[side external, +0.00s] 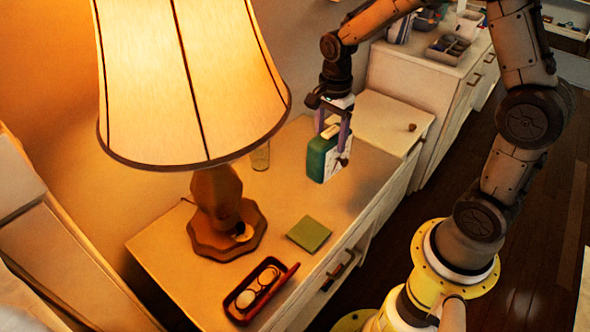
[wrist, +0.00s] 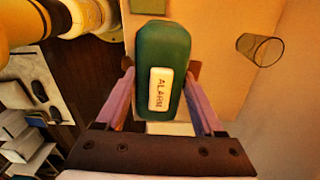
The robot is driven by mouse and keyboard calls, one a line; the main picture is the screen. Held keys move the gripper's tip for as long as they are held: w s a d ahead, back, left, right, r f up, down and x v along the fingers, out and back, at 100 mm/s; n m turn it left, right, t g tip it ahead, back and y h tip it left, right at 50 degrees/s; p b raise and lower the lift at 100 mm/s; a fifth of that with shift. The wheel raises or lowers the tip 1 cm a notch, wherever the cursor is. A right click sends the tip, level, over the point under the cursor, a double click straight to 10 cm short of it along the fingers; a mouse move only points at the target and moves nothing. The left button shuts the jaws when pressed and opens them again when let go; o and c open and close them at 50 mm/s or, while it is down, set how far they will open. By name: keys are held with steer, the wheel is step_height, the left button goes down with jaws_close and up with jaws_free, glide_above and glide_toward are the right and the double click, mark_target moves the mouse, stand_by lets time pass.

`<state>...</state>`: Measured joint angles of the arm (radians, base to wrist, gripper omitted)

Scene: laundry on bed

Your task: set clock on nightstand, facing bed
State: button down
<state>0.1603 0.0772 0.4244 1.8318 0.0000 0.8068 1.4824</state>
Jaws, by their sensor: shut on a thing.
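A green clock (side external: 323,154) with a pale face is held upright between the fingers of my gripper (side external: 334,126). The clock is over the far end of the nightstand top (side external: 290,165); I cannot tell if its base touches the surface. In the side view its pale face is turned to the right, with the green side towards the lamp. In the wrist view the clock's green top (wrist: 162,60) shows a white button reading ALARM, with a purple finger of my gripper (wrist: 161,101) on each side. The bed may be the pale edge at lower left; I cannot tell.
A large lit lamp (side external: 190,80) stands on the nightstand. A drinking glass (side external: 260,156) is near the wall. A green notepad (side external: 309,234) and an open red glasses case (side external: 258,290) lie nearer the front. Bare surface lies between clock and notepad. A white cabinet (side external: 430,75) stands behind.

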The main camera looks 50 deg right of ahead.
steer(key=m, duration=0.5)
steer(key=shift+s+f, duration=0.15)
steer(key=shift+s, duration=0.2)
steer(key=m, duration=0.2)
steer(key=s+m, duration=0.1)
steer(key=m, duration=0.2)
steer(key=shift+s+d, duration=0.1)
steer(key=shift+d, duration=0.1)
steer(key=w+d+f+m, duration=0.5)
steer(key=w+f+m, duration=0.2)
steer(key=w+f, duration=0.3)
steer(key=shift+w+d+f, duration=0.15)
steer(key=shift+w+f, duration=0.15)
steer(key=shift+f, duration=1)
